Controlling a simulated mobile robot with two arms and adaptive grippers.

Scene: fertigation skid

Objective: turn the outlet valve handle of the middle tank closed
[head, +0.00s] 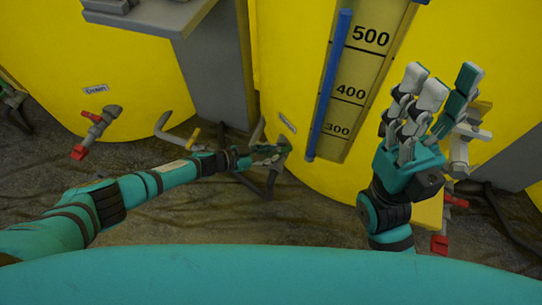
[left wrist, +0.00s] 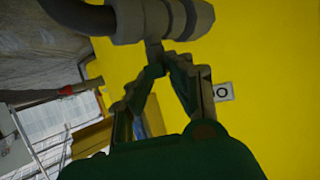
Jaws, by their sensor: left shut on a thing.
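The middle tank (head: 285,50) is the yellow one with the scale, in the head view. Its grey outlet valve (head: 283,148) sits low on the tank front, partly hidden by my left gripper (head: 268,152). In the left wrist view the grey valve body (left wrist: 165,18) is at the top, against yellow. The fingertips of my left gripper (left wrist: 158,52) close on the small grey valve handle (left wrist: 154,50) just below that body. Most of the handle is hidden, so its angle is hard to tell. My right gripper (head: 430,90) is raised, fingers up and apart, with nothing seen in it.
A blue level tube (head: 330,85) runs beside the scale (head: 358,90) on the middle tank. The left tank (head: 95,60) has a red-handled valve (head: 93,130). A grey post (head: 215,75) and bent pipes stand between the tanks. The floor (head: 165,218) is dark and wrinkled.

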